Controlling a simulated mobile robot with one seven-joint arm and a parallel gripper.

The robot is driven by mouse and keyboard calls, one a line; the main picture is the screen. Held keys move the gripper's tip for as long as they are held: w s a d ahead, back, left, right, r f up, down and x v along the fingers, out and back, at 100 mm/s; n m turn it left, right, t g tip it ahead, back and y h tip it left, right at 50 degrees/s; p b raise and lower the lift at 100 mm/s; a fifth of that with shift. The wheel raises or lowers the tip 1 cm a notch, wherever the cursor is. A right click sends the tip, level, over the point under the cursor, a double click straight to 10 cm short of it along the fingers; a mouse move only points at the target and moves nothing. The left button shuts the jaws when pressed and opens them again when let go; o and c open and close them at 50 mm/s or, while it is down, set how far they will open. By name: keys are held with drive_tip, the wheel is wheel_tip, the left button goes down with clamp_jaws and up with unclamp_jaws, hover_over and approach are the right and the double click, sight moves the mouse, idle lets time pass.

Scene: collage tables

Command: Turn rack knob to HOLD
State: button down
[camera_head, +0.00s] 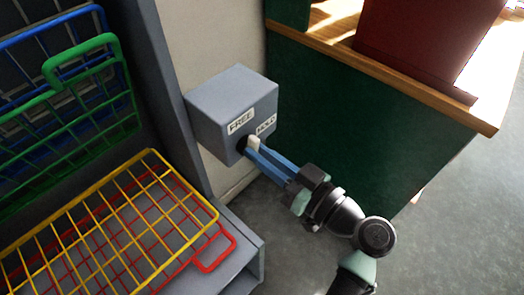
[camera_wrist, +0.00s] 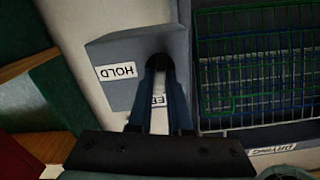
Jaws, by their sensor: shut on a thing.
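A grey box (camera_head: 222,105) on the wall by the rack carries a FREE label (camera_head: 241,121) and, right of it, a HOLD label (camera_head: 266,125). The dark knob (camera_head: 241,144) sits below the labels, with a small cream part (camera_head: 254,143) beside it. My gripper (camera_head: 250,149) reaches it from the lower right, its blue fingers shut on the knob. In the wrist view the knob (camera_wrist: 159,64) shows dark between the fingertips. The HOLD label (camera_wrist: 118,71) is upside down there, and the other label (camera_wrist: 159,100) is partly hidden by the fingers. I cannot tell where the knob points.
Left of the box stands a grey rack (camera_head: 165,100) with blue, green, yellow (camera_head: 120,215) and red wire baskets. On the right is a dark green cabinet (camera_head: 370,120) with a wooden top (camera_head: 400,75) and a dark red box (camera_head: 425,40). Grey floor (camera_head: 450,220) is open at lower right.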

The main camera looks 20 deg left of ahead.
drive_tip(key=m+p, duration=0.7)
drive_tip(key=m, duration=0.5)
drive_tip(key=shift+w+d+m, duration=0.1)
drive_tip(key=shift+m, duration=0.2)
drive_tip(key=shift+f+m+p, duration=0.15)
drive_tip(key=shift+m+p, duration=0.6)
drive_tip(key=shift+m, duration=0.65)
drive_tip(key=c, duration=0.8)
unclamp_jaws()
drive_tip(key=shift+c, duration=0.2)
